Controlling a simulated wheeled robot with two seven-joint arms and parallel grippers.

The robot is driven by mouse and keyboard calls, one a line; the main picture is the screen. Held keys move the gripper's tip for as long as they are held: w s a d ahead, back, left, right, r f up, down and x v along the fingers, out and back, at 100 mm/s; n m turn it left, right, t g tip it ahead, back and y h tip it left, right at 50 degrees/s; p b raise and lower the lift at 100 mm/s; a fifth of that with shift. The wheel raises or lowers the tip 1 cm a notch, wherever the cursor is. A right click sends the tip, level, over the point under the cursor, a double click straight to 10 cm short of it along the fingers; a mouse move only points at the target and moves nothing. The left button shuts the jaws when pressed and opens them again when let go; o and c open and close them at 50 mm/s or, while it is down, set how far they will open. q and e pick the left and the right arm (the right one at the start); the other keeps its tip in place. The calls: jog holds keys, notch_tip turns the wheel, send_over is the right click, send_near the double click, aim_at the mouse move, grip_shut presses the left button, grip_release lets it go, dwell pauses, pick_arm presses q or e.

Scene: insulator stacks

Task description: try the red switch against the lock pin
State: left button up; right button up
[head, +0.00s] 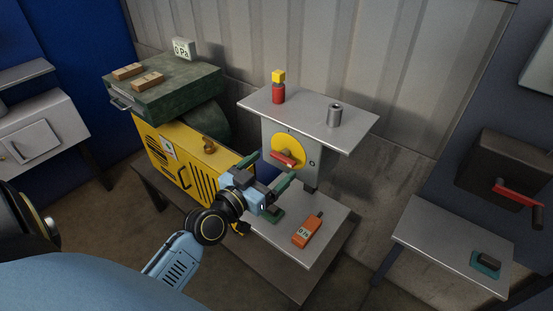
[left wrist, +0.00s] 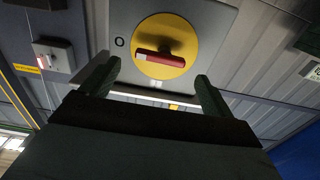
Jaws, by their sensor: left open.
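The red switch (head: 284,158) is a bar handle on a yellow round plate (head: 279,143), set in a grey panel. In the head view it slants down to the right, with an "O" mark to its right. In the left wrist view the red switch (left wrist: 160,58) lies nearly level, with the "O" left of the plate. My left gripper (head: 275,164) is open and empty in front of the switch; its fingers (left wrist: 156,82) show below and to both sides of the handle, apart from it. I cannot make out a lock pin. My right gripper is not in view.
A shelf (head: 300,108) above the panel holds a red bottle with a yellow top (head: 278,88) and a metal cylinder (head: 334,115). Below lies an orange meter (head: 307,230). A yellow machine (head: 185,170) stands left. A dark box with another red lever (head: 518,193) is at right.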

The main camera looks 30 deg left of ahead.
pick_arm(q)
jog(key=shift+w+d, duration=0.1)
jog(key=shift+w, duration=1.45)
jog(key=c, duration=1)
jog(key=shift+n+p, duration=0.4)
jog(key=shift+n, duration=0.4)
jog(key=o, duration=1)
jog(key=shift+s, duration=0.15)
jog(key=b, duration=0.3)
send_near(280, 159)
jog(key=shift+s+a+r, duration=0.1)
jog(key=shift+s, duration=1.15)
jog(key=shift+s+a, duration=0.1)
jog(key=shift+s, duration=1.1)
